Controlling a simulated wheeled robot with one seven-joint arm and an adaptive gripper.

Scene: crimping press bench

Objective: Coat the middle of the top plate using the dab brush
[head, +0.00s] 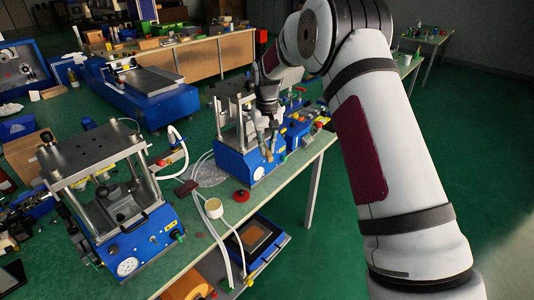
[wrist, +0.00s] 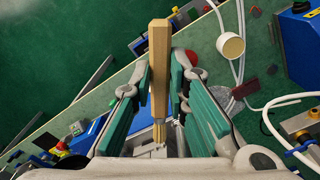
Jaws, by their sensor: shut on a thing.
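My gripper (wrist: 162,78) is shut on the wooden handle of the dab brush (wrist: 159,60). The brush's yellowish bristle end (wrist: 159,132) lies toward the bottom of the wrist view, over a grey part that I cannot clearly make out. In the head view my gripper (head: 267,128) is at the front right of the middle press, above its blue base (head: 247,165). That press has a grey top plate (head: 232,88) on posts, partly hidden by my arm. I cannot tell whether the bristles touch anything.
A second press (head: 125,215) with a grey top plate (head: 92,155) stands at the left. A cream cup (head: 213,208), a red disc (head: 242,195) and white hoses lie on the green bench between the presses. The bench edge runs close by on the right.

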